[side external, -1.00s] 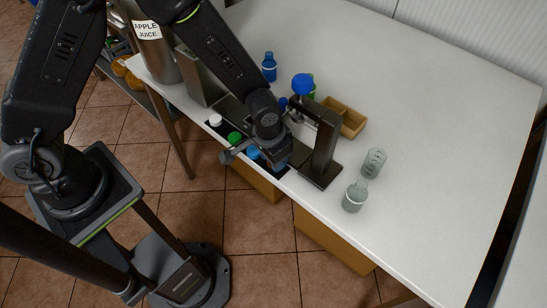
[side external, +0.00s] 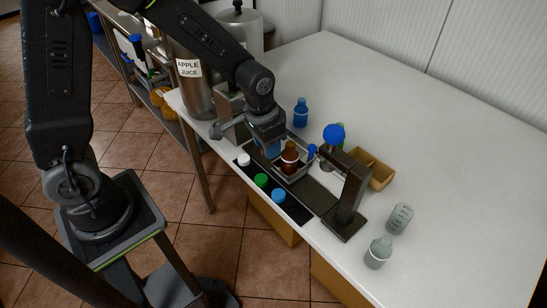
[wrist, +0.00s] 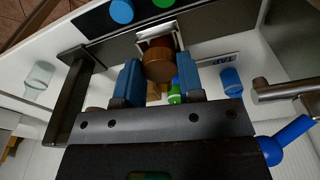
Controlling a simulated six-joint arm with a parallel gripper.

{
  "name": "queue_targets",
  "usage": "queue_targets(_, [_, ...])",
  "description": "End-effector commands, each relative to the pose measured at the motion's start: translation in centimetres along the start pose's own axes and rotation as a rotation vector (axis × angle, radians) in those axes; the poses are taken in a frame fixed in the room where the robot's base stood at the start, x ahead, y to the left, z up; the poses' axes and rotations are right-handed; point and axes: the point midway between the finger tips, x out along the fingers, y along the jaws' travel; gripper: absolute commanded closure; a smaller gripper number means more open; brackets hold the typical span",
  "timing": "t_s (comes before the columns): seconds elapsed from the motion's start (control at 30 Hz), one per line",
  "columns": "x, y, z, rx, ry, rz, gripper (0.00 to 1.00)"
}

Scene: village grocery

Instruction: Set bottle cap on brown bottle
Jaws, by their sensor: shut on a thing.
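The brown bottle (side external: 290,160) stands upright in a square metal holder on the counter, with a pale band around it. My gripper (side external: 270,146) is right beside and above it, on its left in the side view. In the wrist view, my gripper (wrist: 159,84) has its blue fingers closed on a round brown cap (wrist: 159,66). The cap hides most of what lies behind it, with a little reddish brown showing in the holder (wrist: 157,30). The cap cannot be made out in the side view, so I cannot tell whether it touches the bottle.
White (side external: 244,160), green (side external: 261,180) and blue (side external: 278,195) caps sit in a dark strip at the front edge. A tan box (side external: 374,172) and two clear bottles are farther right.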

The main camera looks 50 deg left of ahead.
Motion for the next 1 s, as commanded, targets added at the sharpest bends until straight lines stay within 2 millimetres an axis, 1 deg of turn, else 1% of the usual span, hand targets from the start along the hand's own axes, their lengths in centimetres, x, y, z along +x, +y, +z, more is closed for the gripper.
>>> queue_targets(0.03, [-0.6, -0.1, -1.0, -0.033, 0.005, -0.003, 0.86])
queue_targets(0.2, [-2.9, 0.3, -4.3, -0.194, 0.003, -0.022, 0.86])
queue_targets(0.3, [-4.0, 0.5, -5.7, -0.275, 0.003, -0.033, 0.86])
queue_targets(0.43, [-4.6, 0.6, -6.5, -0.330, 0.003, -0.043, 0.86])
queue_targets(0.57, [-4.1, 0.6, -6.6, -0.341, 0.001, -0.044, 0.86])
queue_targets(1.0, [-0.5, 0.6, -6.1, -0.338, 0.002, -0.043, 0.86])
